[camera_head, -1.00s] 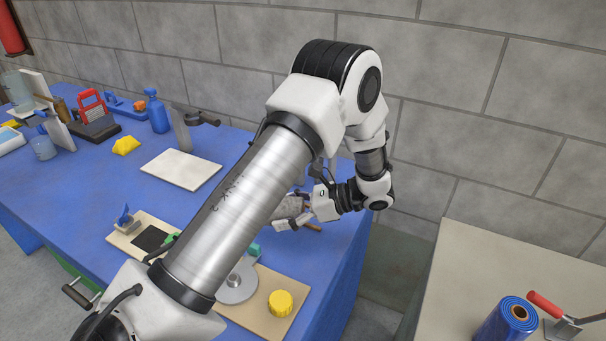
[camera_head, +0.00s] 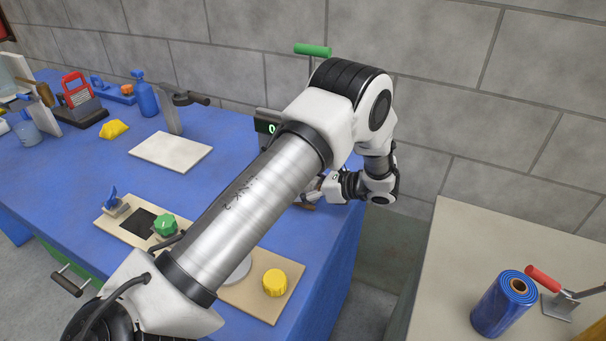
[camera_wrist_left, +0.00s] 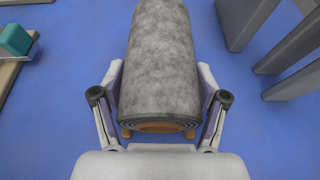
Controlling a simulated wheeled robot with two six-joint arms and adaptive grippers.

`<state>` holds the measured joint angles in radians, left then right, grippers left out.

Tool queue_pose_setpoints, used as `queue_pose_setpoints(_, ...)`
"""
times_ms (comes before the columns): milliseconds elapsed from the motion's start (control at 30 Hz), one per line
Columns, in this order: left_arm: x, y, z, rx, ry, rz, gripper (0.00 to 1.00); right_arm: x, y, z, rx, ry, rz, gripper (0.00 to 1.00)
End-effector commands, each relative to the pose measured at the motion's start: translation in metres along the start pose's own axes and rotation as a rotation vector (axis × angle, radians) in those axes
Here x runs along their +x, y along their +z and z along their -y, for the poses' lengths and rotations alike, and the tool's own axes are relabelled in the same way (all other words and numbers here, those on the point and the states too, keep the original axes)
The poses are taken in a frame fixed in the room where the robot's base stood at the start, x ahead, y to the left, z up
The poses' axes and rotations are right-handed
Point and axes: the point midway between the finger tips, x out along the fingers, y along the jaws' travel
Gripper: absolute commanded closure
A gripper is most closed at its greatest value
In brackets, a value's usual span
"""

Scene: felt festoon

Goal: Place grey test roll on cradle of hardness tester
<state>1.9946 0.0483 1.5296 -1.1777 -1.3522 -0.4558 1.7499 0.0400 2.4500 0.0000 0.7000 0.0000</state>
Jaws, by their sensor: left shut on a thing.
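The grey test roll (camera_wrist_left: 160,60), a felt roll with a brown core, is between the two fingers of my left gripper (camera_wrist_left: 160,92), which is shut on it. In the head view my left gripper (camera_head: 316,191) is low over the right end of the blue table, and my own arm hides most of the roll. The hardness tester shows behind my arm as a dark display box (camera_head: 267,122) and a green handle (camera_head: 312,49). Its cradle is hidden in the head view. Grey uprights (camera_wrist_left: 240,18) stand right of the roll in the wrist view; I cannot tell what they belong to.
A tan board (camera_head: 250,300) with a green knob (camera_head: 165,225), a grey disc and a yellow knob (camera_head: 275,282) lies at the table's front. A white slab (camera_head: 171,151) lies farther back. A separate bench (camera_head: 450,240) at right holds a blue roll (camera_head: 504,303).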

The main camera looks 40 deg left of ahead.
Motion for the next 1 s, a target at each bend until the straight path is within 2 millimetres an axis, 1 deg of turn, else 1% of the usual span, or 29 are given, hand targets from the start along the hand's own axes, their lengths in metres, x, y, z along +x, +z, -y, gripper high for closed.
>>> queue_pose_setpoints(167, 0.000, 0.000, 0.000, -0.001, -0.001, -0.001, 0.70, 0.001, 0.000, 0.000, 0.000, 0.000, 0.000, 0.60)
queue_pose_setpoints(200, 0.000, -0.001, 0.000, -0.001, -0.001, -0.001, 0.24, 0.001, 0.000, 0.000, 0.000, 0.000, 0.000, 0.60)
queue_pose_setpoints(267, 0.000, 0.000, 0.000, -0.001, 0.000, -0.001, 0.03, 0.001, 0.000, 0.000, 0.000, 0.000, 0.000, 0.60)
queue_pose_setpoints(300, 0.000, 0.000, 0.000, -0.001, 0.000, -0.001, 0.00, 0.001, 0.000, 0.000, 0.000, 0.000, 0.000, 0.60)
queue_pose_setpoints(600, 0.000, 0.001, 0.000, -0.001, 0.000, -0.001, 0.00, 0.000, 0.000, 0.000, 0.000, 0.000, 0.000, 0.60)
queue_pose_setpoints(700, -0.006, 0.000, 0.001, -0.002, -0.002, -0.001, 0.00, 0.002, 0.000, 0.000, 0.000, 0.000, 0.000, 0.60)
queue_pose_setpoints(767, -0.015, 0.000, 0.001, -0.003, -0.004, -0.001, 0.00, 0.004, 0.000, 0.000, 0.000, 0.000, 0.000, 0.60)
queue_pose_setpoints(867, -0.037, -0.001, 0.002, -0.004, -0.007, -0.001, 0.00, 0.009, 0.000, 0.000, 0.000, 0.000, 0.000, 0.60)
queue_pose_setpoints(1000, -0.074, -0.001, 0.001, -0.005, -0.006, -0.001, 0.00, 0.016, 0.000, 0.000, 0.000, 0.000, 0.000, 0.60)
